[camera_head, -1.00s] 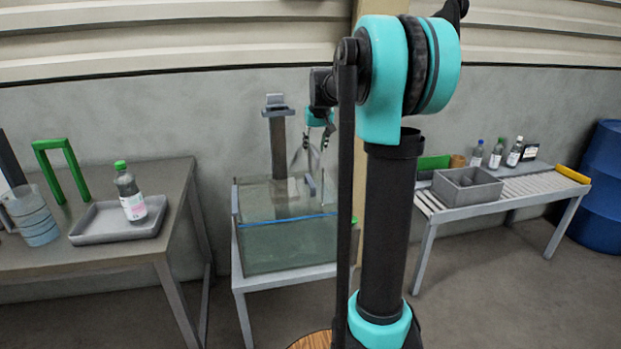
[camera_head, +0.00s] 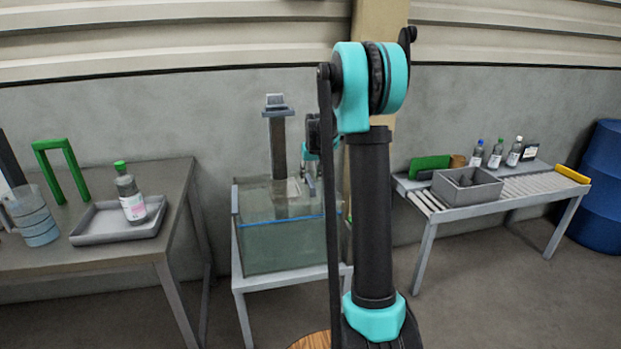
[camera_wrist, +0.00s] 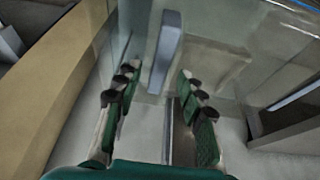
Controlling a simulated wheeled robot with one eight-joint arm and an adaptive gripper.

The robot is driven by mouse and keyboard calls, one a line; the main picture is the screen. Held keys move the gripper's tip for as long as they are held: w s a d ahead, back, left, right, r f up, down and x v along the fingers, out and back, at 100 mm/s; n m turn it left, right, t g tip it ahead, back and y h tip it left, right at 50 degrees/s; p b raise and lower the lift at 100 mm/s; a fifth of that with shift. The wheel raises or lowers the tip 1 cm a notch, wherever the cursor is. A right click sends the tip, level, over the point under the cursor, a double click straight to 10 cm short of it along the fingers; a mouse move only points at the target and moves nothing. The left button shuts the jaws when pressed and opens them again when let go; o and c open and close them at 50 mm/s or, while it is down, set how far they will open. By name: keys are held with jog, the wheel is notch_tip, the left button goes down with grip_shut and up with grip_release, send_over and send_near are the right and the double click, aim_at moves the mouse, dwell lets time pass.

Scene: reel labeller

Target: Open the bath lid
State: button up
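The bath (camera_head: 285,246) is a glass tank of clear liquid on a light stand, with a blue line around its upper part. Its lid (camera_head: 262,190) looks like a clear flat pane on top, lying level. A grey upright handle (camera_wrist: 165,50) shows in the wrist view, between and just beyond my fingertips. My gripper (camera_wrist: 157,85) is open around the line of this handle, with a finger on each side and no clear contact. In the head view my gripper (camera_head: 312,178) is above the right part of the bath, partly hidden by my arm.
A dark post (camera_head: 278,145) with a grey top stands at the back of the bath. A table with a tray (camera_head: 118,222) and bottle is at left. A roller bench (camera_head: 520,188) with a grey bin (camera_head: 467,187) is at right.

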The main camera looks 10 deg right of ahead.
jog(key=shift+x, duration=0.8)
jog(key=shift+c, duration=0.3)
grip_shut()
